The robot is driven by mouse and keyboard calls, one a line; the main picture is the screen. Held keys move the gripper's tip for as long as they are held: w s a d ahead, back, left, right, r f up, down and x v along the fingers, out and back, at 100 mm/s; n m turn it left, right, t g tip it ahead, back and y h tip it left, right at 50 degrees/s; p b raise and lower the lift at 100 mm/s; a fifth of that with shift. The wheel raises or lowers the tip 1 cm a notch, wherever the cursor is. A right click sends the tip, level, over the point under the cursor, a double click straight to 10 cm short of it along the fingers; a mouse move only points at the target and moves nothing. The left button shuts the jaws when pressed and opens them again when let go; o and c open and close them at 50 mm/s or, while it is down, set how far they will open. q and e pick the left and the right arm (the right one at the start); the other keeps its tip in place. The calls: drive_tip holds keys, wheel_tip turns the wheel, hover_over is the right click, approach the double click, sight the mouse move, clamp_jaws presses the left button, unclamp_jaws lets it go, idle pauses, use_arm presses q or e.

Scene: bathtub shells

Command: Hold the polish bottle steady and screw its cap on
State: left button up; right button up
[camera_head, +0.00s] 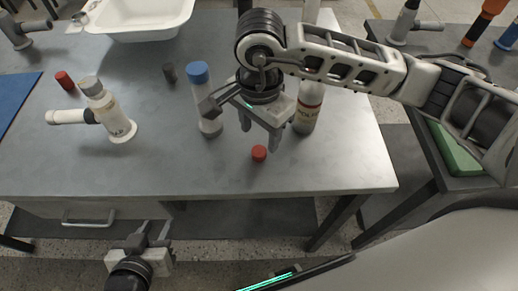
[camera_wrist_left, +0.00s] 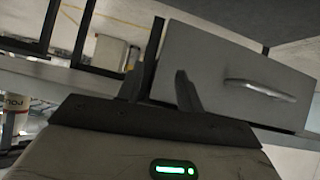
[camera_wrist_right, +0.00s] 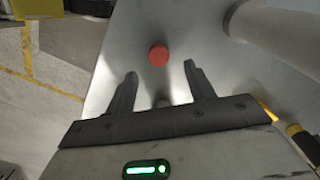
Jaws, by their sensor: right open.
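The polish bottle (camera_head: 306,117), pale with a red band and lettering, stands upright on the grey table; my right arm hides its middle. Its pale side also shows at the upper right of the right wrist view (camera_wrist_right: 278,38). A small red cap (camera_head: 259,154) lies on the table left of the bottle's base. My right gripper (camera_head: 260,136) is open and empty, pointing down above the cap. In the right wrist view the cap (camera_wrist_right: 158,55) is just beyond the fingertips, between their lines. My left gripper (camera_head: 154,231) is open and empty, in front of the table below its edge.
A white pump-like bottle (camera_head: 106,108), another red cap (camera_head: 65,81), a dark cap (camera_head: 169,72) and a white basin (camera_head: 140,20) are further left. The table's front middle is clear.

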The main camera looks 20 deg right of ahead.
sight(259, 151)
wheel_tip(259, 151, down, 5)
drive_tip(key=shift+s+a+f+p, duration=0.1)
drive_tip(key=shift+s+p, duration=0.05)
drive_tip(key=shift+p, duration=0.35)
drive_tip(key=c, duration=1)
